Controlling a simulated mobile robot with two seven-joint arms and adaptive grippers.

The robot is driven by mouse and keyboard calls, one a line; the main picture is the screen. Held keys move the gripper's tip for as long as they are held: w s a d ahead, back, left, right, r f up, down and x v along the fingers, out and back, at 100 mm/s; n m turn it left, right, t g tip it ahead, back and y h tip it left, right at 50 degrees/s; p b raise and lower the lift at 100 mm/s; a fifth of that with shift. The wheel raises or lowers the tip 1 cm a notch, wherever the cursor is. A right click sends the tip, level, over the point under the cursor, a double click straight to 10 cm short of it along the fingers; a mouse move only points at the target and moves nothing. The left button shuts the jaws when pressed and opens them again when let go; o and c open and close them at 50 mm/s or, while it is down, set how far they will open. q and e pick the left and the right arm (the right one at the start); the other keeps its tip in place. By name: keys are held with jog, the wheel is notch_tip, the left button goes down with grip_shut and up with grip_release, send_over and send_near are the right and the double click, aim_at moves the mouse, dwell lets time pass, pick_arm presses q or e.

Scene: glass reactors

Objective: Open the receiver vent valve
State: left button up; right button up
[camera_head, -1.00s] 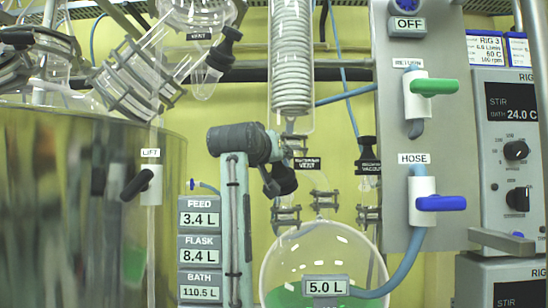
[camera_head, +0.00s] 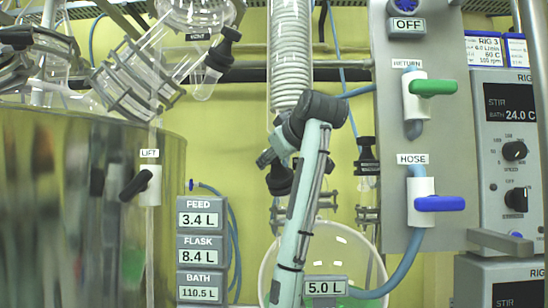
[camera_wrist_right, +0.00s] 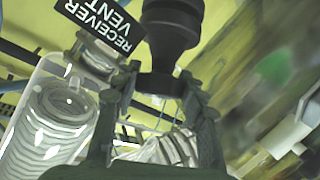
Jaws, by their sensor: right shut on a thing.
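The receiver vent valve shows as a black knob (camera_head: 280,180) below the condenser coil in the head view. In the right wrist view its black knob (camera_wrist_right: 172,28) is at the top, beside the RECEIVER VENT label (camera_wrist_right: 98,28). My right gripper (camera_wrist_right: 155,82) is shut on the knob's lower part, as far as the wrist view shows. In the head view my right arm rises from the bottom and bends at a dark wrist joint; the gripper (camera_head: 268,160) points down-left at the knob and is partly hidden. The label is covered there. My left gripper is not in view.
The glass receiver flask (camera_head: 340,240) with green liquid is behind my arm. The condenser coil (camera_head: 291,60) is just above. The receiver vacuum valve (camera_head: 367,150) stands to the right, then a panel with green (camera_head: 433,87) and blue (camera_head: 440,204) handles. A metal bath (camera_head: 70,220) fills the left.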

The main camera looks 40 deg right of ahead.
dwell(0.3)
jog(key=o, duration=1.2)
jog(key=shift+c, duration=0.2)
jog(key=shift+s, duration=0.1)
jog(key=v, duration=1.1)
jog(key=shift+s+r, duration=0.25)
jog(key=shift+s, duration=0.15)
